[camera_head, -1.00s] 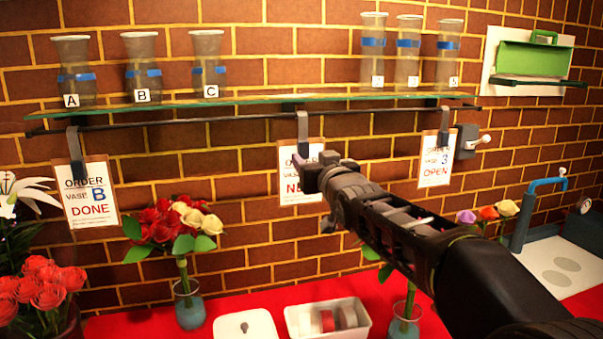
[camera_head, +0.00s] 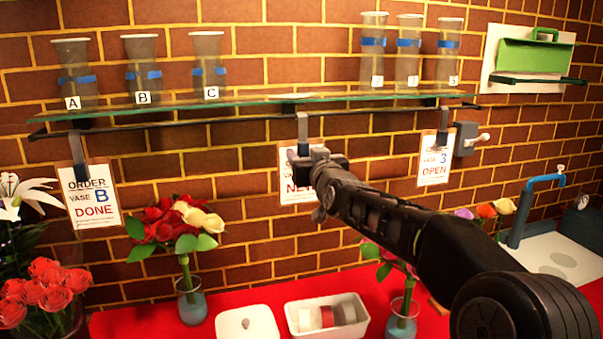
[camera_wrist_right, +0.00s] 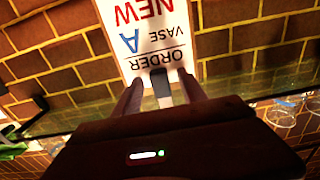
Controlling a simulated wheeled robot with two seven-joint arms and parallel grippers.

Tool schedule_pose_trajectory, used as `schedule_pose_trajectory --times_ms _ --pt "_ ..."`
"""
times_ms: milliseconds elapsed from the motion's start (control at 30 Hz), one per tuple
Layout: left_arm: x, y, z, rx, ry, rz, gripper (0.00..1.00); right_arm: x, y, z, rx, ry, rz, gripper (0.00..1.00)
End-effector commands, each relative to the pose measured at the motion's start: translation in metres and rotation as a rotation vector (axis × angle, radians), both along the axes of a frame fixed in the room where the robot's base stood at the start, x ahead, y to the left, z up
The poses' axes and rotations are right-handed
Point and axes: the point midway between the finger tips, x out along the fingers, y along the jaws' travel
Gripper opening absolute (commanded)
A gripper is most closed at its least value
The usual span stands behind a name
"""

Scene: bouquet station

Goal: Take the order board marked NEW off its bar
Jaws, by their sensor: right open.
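The order board marked NEW (camera_head: 292,190) hangs from the bar (camera_head: 240,119) under the glass shelf, by a grey clip (camera_head: 302,130). My right gripper covers part of its face in the head view. In the right wrist view the board (camera_wrist_right: 145,30) appears upside down and reads ORDER, VASE A, NEW. My right gripper (camera_wrist_right: 160,82) is open there, with one finger on each side of the grey clip (camera_wrist_right: 160,85) at the board's top edge. I cannot tell whether the fingers touch it. In the head view the right gripper (camera_head: 312,158) is in front of the board. My left gripper is not in view.
A DONE board (camera_head: 90,195) hangs to the left and an OPEN board (camera_head: 435,160) to the right. Several vases stand on the glass shelf (camera_head: 250,99) above. Flowers in vases and a white tray (camera_head: 327,318) stand on the red table below.

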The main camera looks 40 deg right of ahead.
Motion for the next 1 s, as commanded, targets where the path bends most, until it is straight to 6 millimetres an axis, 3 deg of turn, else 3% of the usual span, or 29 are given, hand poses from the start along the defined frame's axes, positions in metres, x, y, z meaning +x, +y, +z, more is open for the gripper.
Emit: schedule_pose_trajectory --times_ms 167,767,1000 --pt "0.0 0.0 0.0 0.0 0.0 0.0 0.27 -0.0001 0.0001 0.0 0.0 0.0 0.0 0.49" --pt "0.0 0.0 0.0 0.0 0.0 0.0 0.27 -0.0001 0.0 0.0001 0.0 0.0 0.0 0.01" --pt "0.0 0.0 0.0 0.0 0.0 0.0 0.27 -0.0001 0.0 0.0 0.0 0.0 0.0 0.0"
